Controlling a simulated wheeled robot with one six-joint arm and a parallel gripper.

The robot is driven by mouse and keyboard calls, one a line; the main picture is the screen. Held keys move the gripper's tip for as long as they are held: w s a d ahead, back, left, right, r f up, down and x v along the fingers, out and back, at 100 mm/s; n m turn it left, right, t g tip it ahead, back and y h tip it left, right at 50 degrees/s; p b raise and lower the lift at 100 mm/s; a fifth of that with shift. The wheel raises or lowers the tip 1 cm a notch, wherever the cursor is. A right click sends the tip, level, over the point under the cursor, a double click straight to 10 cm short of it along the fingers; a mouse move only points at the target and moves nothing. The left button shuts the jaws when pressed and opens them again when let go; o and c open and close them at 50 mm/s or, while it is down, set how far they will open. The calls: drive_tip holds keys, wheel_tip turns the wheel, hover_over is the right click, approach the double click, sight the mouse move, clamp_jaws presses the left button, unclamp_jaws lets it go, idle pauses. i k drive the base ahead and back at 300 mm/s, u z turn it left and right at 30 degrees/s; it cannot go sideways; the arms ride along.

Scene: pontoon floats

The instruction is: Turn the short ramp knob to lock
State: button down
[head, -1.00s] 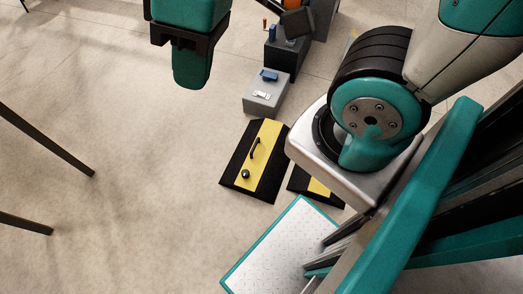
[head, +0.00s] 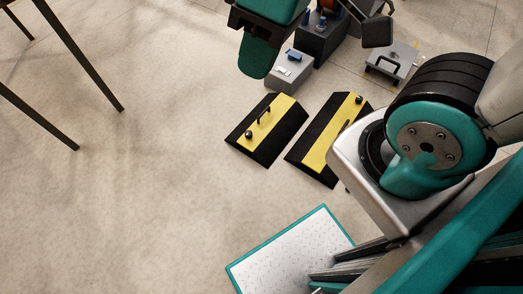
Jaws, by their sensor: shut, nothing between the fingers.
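Two black ramps with yellow bands lie on the floor. The left one (head: 286,127) looks shorter and carries a black ball-topped knob (head: 249,134) near its lower-left end, with a black handle (head: 263,115) above it. The right ramp (head: 316,157) looks longer, has its own dark knob (head: 359,99) at the upper end, and is partly hidden by my arm. I cannot read lock markings on either. My gripper (head: 259,58), teal below a black bracket, is at the top of the picture. It looks shut and empty, apart from the ramps in the picture.
A grey box with a blue switch (head: 290,72) stands behind the left ramp, darker boxes beyond it. A grey plate with a black handle (head: 391,66) is behind the right ramp. A teal-edged white panel (head: 295,255) lies in front. Dark legs (head: 85,60) stand at left; floor between is clear.

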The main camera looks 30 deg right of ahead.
sight(247, 133)
drive_tip(key=u, duration=0.15)
drive_tip(key=k, duration=0.25)
drive_tip(key=z, duration=0.75)
drive_tip(key=i, duration=0.55)
drive_tip(key=u, duration=1.6)
drive_tip(key=i, duration=0.4)
drive_tip(key=z, duration=1.45)
